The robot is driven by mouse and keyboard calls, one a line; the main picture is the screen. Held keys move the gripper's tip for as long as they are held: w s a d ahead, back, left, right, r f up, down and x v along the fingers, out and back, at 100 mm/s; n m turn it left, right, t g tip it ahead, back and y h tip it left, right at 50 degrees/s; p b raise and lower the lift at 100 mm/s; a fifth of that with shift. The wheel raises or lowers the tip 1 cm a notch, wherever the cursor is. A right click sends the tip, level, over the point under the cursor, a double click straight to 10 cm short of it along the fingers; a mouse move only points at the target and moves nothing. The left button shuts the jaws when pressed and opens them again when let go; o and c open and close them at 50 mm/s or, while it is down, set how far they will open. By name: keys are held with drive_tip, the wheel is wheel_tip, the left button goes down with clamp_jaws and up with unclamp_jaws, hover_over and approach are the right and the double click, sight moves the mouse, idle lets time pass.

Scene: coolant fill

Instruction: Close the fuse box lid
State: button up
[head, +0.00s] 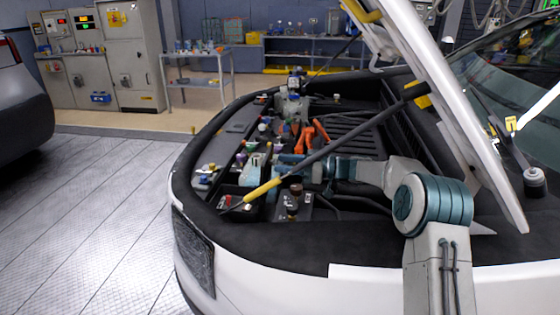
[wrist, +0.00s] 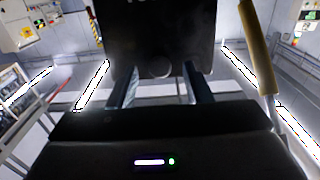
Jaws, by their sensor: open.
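In the wrist view a dark, flat panel with partly cut-off lettering at its top edge, apparently the fuse box lid (wrist: 155,35), stands up across the upper middle. My gripper (wrist: 160,80) is open, its two fingers apart at the panel's lower edge.
The raised hood (head: 450,110) leans over the bay. A black prop rod with a yellow sleeve (head: 263,189) crosses in front of my arm; a yellow-sleeved rod (wrist: 258,45) also shows close at right in the wrist view. Orange parts (head: 308,135) and several caps crowd the bay.

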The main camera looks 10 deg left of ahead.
drive_tip(key=shift+a, duration=0.85)
clamp_jaws()
